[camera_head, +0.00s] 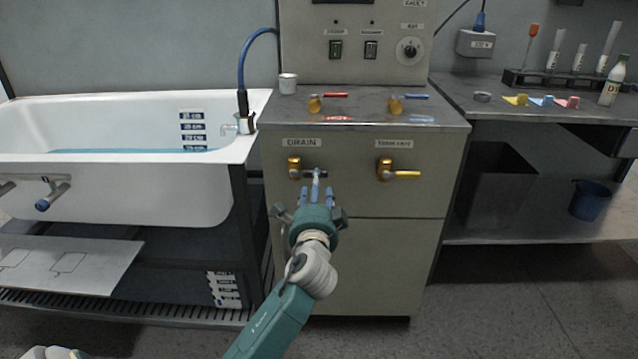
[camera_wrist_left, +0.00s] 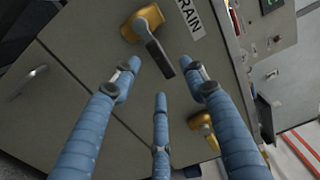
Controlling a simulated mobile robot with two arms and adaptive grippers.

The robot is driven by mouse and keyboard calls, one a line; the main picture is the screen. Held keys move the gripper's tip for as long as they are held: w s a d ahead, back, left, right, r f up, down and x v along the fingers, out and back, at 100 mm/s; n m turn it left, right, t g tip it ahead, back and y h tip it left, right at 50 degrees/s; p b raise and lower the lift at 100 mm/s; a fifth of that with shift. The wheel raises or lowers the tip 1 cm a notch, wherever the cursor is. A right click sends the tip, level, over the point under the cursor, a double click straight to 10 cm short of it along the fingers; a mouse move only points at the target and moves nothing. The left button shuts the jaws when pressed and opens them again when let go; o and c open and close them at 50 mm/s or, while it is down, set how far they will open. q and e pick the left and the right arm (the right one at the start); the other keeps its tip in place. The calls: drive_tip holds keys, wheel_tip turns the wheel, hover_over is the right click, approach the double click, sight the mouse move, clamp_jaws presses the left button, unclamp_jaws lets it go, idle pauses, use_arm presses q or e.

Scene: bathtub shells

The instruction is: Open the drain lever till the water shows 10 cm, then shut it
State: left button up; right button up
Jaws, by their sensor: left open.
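The drain lever (camera_head: 295,168) is a brass fitting with a dark handle under the DRAIN label on the cabinet front. Its handle points right in the head view. It also shows in the left wrist view (camera_wrist_left: 158,55). My left gripper (camera_head: 316,190) is open with its fingers spread, in front of the handle. In the left wrist view the handle tip lies between and beyond the fingertips (camera_wrist_left: 162,80); contact cannot be told. Blue water (camera_head: 130,151) stands in the white tub (camera_head: 120,200), its surface near the lowest visible mark of the depth scale (camera_head: 192,128).
A second brass lever (camera_head: 400,174) sits to the right on the cabinet (camera_head: 350,270), its handle pointing right. Small brass valves (camera_head: 315,104) and a white cup (camera_head: 288,83) stand on top. A bench (camera_head: 540,110) with tubes is at right. Floor at the lower right is clear.

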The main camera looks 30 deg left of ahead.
sight(309, 174)
use_arm(q)
drive_tip(key=shift+x, duration=1.95)
use_arm(e)
drive_tip(key=shift+v, duration=0.95)
use_arm(q)
clamp_jaws()
